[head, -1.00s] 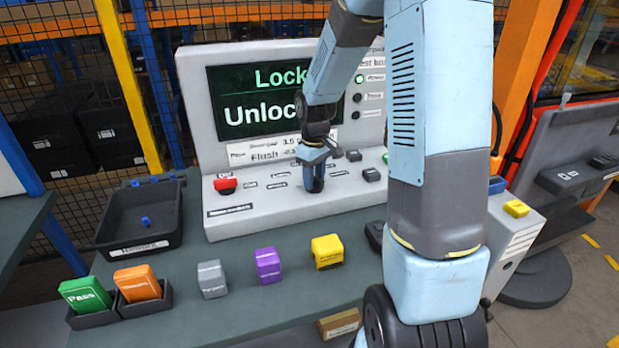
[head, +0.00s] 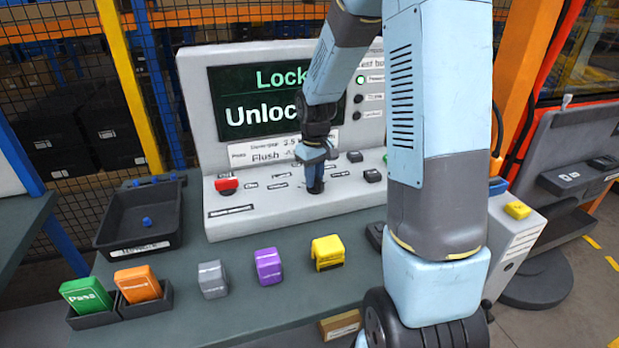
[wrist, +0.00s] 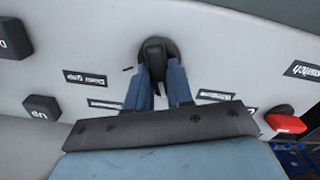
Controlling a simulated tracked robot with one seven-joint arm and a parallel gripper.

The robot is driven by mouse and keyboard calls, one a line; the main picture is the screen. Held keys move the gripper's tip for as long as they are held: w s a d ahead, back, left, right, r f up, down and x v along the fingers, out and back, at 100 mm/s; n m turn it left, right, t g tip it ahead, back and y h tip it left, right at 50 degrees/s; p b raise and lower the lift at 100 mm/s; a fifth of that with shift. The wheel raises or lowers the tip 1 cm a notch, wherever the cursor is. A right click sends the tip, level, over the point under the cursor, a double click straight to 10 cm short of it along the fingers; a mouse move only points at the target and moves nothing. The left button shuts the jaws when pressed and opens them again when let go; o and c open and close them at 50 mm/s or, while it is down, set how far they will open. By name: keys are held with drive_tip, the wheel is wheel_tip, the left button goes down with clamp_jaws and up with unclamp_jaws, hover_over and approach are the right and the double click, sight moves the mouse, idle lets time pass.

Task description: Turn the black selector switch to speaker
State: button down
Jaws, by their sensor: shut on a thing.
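The black selector switch (wrist: 154,58) shows in the wrist view as a dark knob on a round base, set in the light grey console (head: 235,218). My gripper (wrist: 160,82) is shut on it, with one blue finger on each side of the knob.
A red switch (head: 227,183) is left on the panel, with black buttons (head: 372,175) to the right. The screen (head: 250,100) reads "Lock" and "Unlo", partly hidden by my arm. Coloured blocks, including a yellow one (head: 327,251), and a black tray (head: 140,216) stand on the bench.

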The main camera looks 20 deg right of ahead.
drive_tip(key=m, duration=0.5)
drive_tip(key=shift+s+d+f, duration=0.1)
drive_tip(key=shift+s+f, duration=0.2)
drive_tip(key=shift+s, duration=0.1)
drive_tip(key=shift+m, duration=2.4)
drive_tip(key=c, duration=1.3)
unclamp_jaws()
drive_tip(key=o, duration=0.3)
drive_tip(key=shift+w+r, duration=0.1)
drive_tip(key=shift+w, duration=0.1)
drive_tip(key=shift+r, duration=0.15)
